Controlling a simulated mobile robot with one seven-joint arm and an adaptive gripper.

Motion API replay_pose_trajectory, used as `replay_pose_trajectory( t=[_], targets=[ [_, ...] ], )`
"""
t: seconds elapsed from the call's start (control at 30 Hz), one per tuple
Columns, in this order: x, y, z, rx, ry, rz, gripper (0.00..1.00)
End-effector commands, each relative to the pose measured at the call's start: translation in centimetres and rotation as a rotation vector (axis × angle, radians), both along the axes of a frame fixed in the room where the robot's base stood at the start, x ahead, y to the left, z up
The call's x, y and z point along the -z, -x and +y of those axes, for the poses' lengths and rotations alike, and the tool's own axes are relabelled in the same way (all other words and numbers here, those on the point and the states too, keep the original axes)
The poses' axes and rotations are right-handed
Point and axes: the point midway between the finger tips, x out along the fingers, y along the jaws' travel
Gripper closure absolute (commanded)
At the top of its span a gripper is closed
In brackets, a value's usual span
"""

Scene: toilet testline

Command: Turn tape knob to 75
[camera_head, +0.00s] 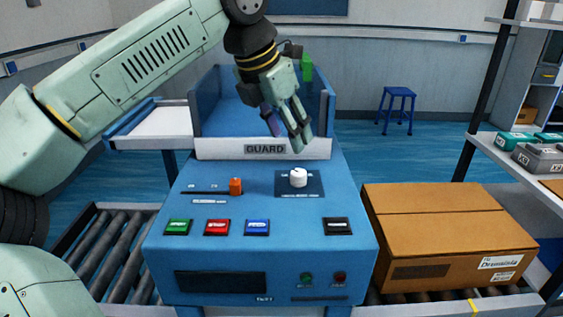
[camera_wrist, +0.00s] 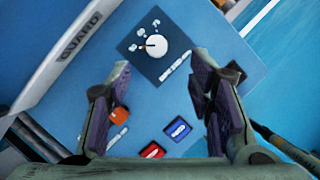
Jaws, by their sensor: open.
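A round white knob (camera_head: 298,178) stands on a dark square plate (camera_head: 314,188) on the blue console's top. In the wrist view the knob (camera_wrist: 155,47) has a small dark and reddish mark at its left edge, with white markings around it too small to read. My gripper (camera_head: 287,135) is above and behind the knob, in front of the GUARD panel. In the wrist view my gripper (camera_wrist: 160,68) is open and empty, with the knob beyond the gap between its fingers. The fingers do not touch it.
On the console, an orange slider (camera_head: 236,187) sits left of the knob. Green (camera_head: 178,227), red (camera_head: 217,228), blue (camera_head: 257,228) and black (camera_head: 337,226) buttons lie in front. The GUARD panel (camera_head: 225,149) rises behind. A cardboard box (camera_head: 450,235) stands at the right.

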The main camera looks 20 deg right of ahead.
Motion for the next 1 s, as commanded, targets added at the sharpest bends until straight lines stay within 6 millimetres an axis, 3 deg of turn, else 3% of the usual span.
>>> replay_pose_trajectory(
  t=[0.17,0.5,0.7,1.0],
  targets=[
    [1.3,-0.5,0.2,-0.015,-0.032,0.003,0.52],
    [6.9,-1.6,-2.1,-0.012,-0.026,0.004,0.52],
    [9.3,-2.1,-2.9,-0.012,-0.026,0.003,0.52],
    [10.2,-2.2,-3.2,-0.012,-0.025,0.001,0.52]
  ],
)
